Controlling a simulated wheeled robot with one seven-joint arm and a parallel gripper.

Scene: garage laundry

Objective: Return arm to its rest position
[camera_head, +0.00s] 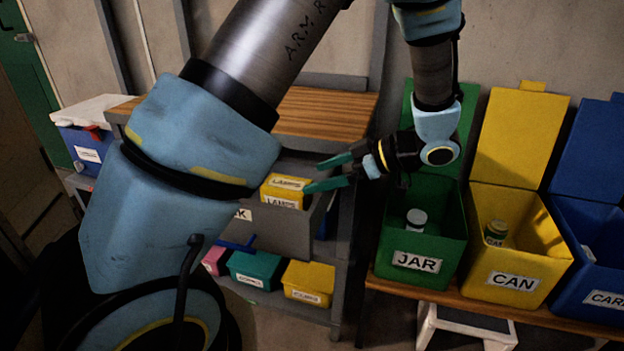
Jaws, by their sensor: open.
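My gripper (330,174) is at the end of my arm, which reaches across the top of the view and bends down over the green bin. Its two green fingers are spread apart and point left. Nothing shows between them. The fingertips are in front of the wooden workbench (325,112), and the lower one appears close to the yellow box (285,190) labelled "LAMPS". I cannot tell whether they touch.
On the right, a green "JAR" bin (416,262) holds a jar (416,218), and a yellow "CAN" bin (514,281) holds a can (496,232). A blue bin (599,290) stands beside them; lids are up. Small boxes (308,282) sit below the bench. A white stool (465,325) stands low.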

